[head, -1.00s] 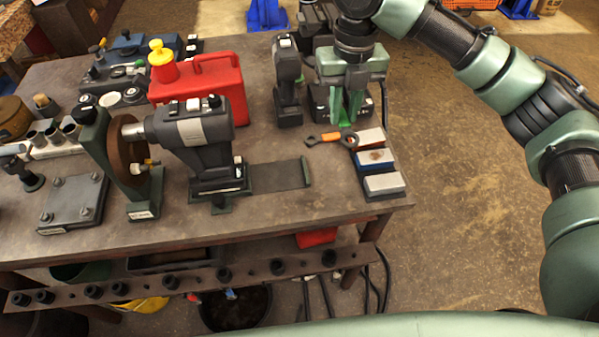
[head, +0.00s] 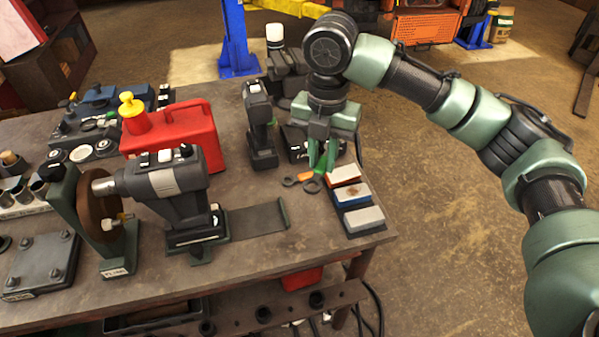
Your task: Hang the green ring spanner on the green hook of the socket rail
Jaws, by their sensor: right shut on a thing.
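My right gripper (head: 322,165) points down over the right part of the bench and is shut on the green spanner (head: 320,171). Only a little of the green handle shows between its fingers. A dark ring end (head: 311,186) sticks out below, close to the bench top. Whether it touches the bench, I cannot tell. An orange spanner (head: 305,177) with a dark ring (head: 289,181) lies just left, partly covered. A rail with black sockets (head: 264,315) runs below the bench's front edge, cut off by the picture. No green hook shows. My left gripper is not in view.
Sharpening stones (head: 358,218) stand close to my right gripper at the bench's right edge. A cordless drill (head: 260,125) and red can (head: 180,140) stand to the left. A bench grinder (head: 165,190) takes the front. Open floor lies right of the bench.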

